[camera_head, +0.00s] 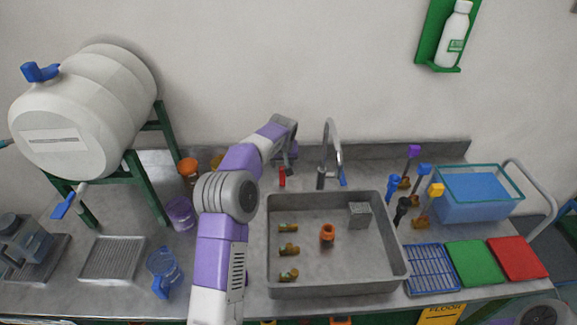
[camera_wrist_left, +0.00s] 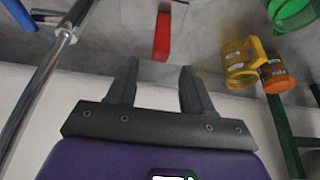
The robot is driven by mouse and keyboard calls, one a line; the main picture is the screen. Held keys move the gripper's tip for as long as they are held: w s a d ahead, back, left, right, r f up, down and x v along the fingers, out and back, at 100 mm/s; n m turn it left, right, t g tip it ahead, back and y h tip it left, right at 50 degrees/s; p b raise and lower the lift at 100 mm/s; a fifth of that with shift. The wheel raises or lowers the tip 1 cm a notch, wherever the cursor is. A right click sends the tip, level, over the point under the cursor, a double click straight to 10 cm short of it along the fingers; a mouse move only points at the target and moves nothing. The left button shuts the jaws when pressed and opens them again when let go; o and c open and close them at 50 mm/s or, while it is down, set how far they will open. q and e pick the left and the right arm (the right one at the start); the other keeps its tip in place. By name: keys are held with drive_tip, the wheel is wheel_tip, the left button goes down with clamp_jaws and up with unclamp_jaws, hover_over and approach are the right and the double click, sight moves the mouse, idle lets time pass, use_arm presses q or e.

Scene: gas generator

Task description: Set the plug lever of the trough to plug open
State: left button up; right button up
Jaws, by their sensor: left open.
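The grey metal trough (camera_head: 377,245) is set in the counter and holds a metal cube, an orange fitting and several brass pieces. A small red lever (camera_head: 282,177) stands behind the trough's back left corner. The red lever (camera_wrist_left: 162,37) also shows in the left wrist view, beyond the fingertips and roughly between them. My left gripper (camera_head: 289,166) is at the back of the counter, just above and beside the red lever. In the left wrist view my left gripper (camera_wrist_left: 157,75) is open, with nothing between its fingers and a gap to the lever.
A tall faucet (camera_head: 331,150) stands right of the left gripper. White barrel (camera_head: 85,110) on a green stand is at left. Bottles, a yellow jug (camera_wrist_left: 240,65) and an orange one (camera_wrist_left: 277,75) are near. Coloured valves and a blue bin (camera_head: 480,205) are at right.

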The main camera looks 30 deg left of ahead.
sight(282, 170)
use_arm(q)
drive_tip(key=x, duration=0.6)
drive_tip(key=shift+f, duration=0.4)
clamp_jaws()
